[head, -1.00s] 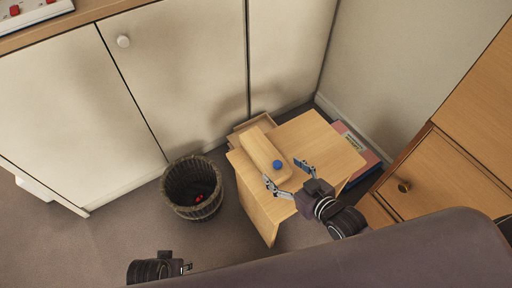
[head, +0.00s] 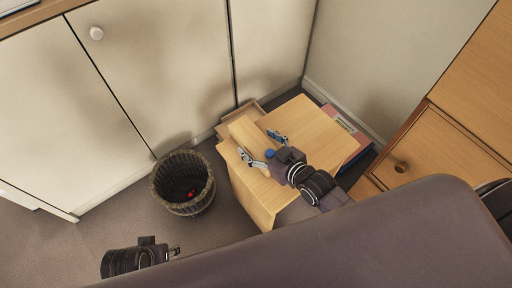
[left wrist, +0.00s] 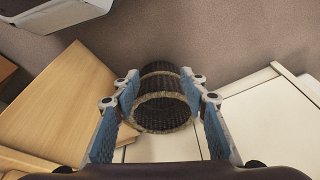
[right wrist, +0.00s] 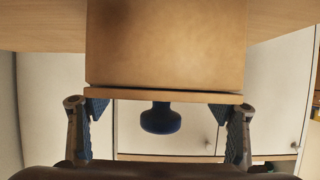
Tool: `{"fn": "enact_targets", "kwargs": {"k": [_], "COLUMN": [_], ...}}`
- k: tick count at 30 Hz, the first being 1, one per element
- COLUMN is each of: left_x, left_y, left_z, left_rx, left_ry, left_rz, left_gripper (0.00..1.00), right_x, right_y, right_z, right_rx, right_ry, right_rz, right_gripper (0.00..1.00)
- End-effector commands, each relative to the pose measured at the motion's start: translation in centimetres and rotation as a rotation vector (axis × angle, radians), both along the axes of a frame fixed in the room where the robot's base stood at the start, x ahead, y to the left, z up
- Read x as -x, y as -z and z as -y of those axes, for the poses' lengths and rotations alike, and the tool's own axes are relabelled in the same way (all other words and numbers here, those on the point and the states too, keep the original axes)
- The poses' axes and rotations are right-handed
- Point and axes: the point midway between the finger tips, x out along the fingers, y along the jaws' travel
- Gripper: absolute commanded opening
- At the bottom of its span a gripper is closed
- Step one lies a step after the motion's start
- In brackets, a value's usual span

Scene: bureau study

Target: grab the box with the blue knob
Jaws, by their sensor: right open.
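The wooden box (head: 247,133) with the blue knob (head: 270,154) lies on the small wooden table (head: 312,131). My right gripper (head: 264,147) is open, its fingers to either side of the box's knob end. In the right wrist view the box (right wrist: 165,45) fills the upper middle. Its blue knob (right wrist: 160,118) sits between the open fingers, whose tips are close to the box's front edge. I cannot tell whether they touch it. My left gripper (left wrist: 160,95) is open and empty, away from the box; in the head view only part of it shows at the bottom left.
A dark wicker basket (head: 183,184) with a small red thing inside stands left of the table. White cabinet doors (head: 150,70) rise behind. Folders (head: 352,135) stand right of the table, near a wooden drawer unit (head: 440,160). Bare floor (head: 100,225) lies around the basket.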

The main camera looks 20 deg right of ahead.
Motion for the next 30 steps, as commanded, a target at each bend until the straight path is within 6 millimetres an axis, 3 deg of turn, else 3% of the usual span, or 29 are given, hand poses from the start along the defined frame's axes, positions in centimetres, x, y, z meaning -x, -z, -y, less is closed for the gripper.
{"fn": "enact_targets", "kwargs": {"k": [12,27,30], "left_x": [0.04,0.00,0.00], "left_y": [-1.16,-1.15,-1.15], "left_z": [-0.04,-0.04,-0.03], "left_rx": [0.000,0.000,0.000], "left_ry": [-0.001,-0.001,-0.001], "left_rz": [0.005,0.006,0.006], "left_gripper": [0.40,0.40,0.40], "right_x": [-0.95,-0.93,-1.02], "right_y": [0.39,0.39,0.20], "right_z": [-0.37,-0.33,-0.35], "right_rx": [0.000,0.000,-0.001], "right_ry": [0.000,0.000,0.000], "right_rz": [0.000,0.000,0.004], "right_gripper": [0.75,0.20,0.18]}}
